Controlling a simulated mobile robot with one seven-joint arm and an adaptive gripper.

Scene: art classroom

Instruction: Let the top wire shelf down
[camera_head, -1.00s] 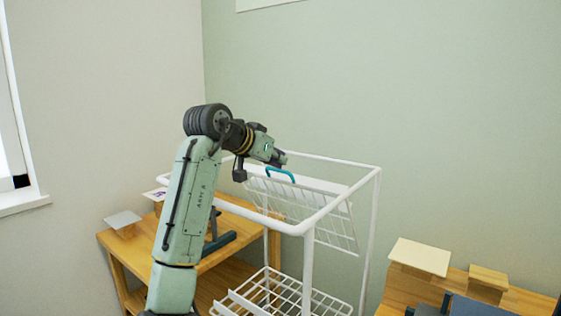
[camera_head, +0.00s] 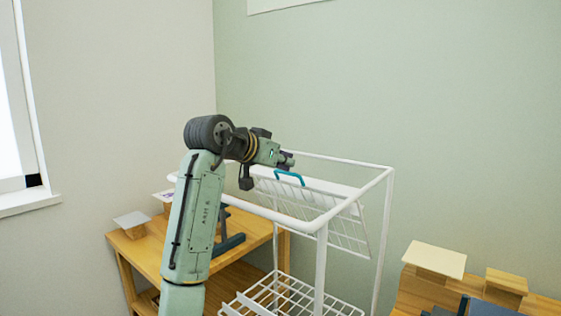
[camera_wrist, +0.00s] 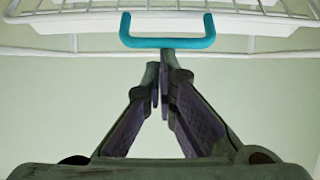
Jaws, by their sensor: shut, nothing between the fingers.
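The top wire shelf (camera_head: 335,228) is a white wire rack inside the upper part of a white tube-frame cart. It is tilted, with its wires slanting steeply. A teal handle (camera_head: 290,175) sits on its upper edge. The handle also shows at the top centre of the wrist view (camera_wrist: 167,43). My gripper (camera_head: 289,160) is shut and empty, right by the handle. In the wrist view, my closed fingertips (camera_wrist: 165,62) point at the handle's middle bar. I cannot tell whether they touch it.
A white lower wire shelf (camera_head: 292,300) lies in the cart below. The cart's top rail (camera_head: 270,213) runs around the gripper's area. A wooden table (camera_head: 160,258) stands left behind my arm, and wooden furniture (camera_head: 415,285) stands at the right. The green wall is behind.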

